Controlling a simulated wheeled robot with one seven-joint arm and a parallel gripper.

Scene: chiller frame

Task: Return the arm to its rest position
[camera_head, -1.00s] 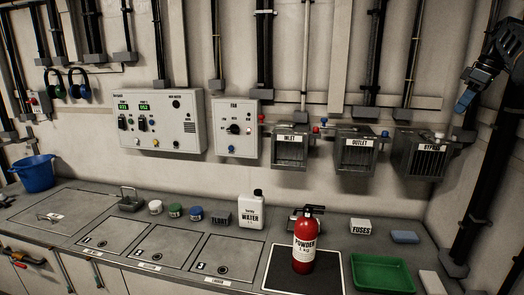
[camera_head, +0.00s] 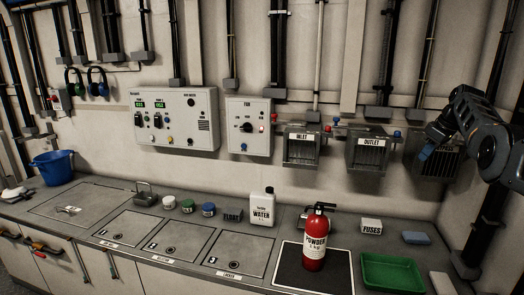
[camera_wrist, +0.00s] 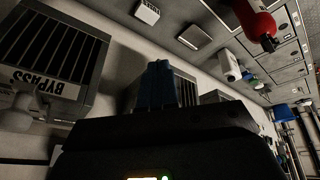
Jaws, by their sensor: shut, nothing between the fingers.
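My gripper (camera_head: 426,151) is at the right of the head view, in front of the bypass box (camera_head: 447,164), which my arm partly covers. Its blue fingers are together and empty. In the wrist view the blue fingers (camera_wrist: 157,86) point up the picture. The bypass box (camera_wrist: 52,62) is at the left there, its label upside down. A second grilled box (camera_wrist: 186,90) shows partly behind the fingers. My arm is bent and comes in from the right edge.
The outlet box (camera_head: 367,158) and inlet box (camera_head: 302,150) are on the wall left of my gripper. Below, the counter holds a red powder extinguisher (camera_head: 315,243), a green tray (camera_head: 392,274), a fuses box (camera_head: 372,226) and a white water bottle (camera_head: 262,208).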

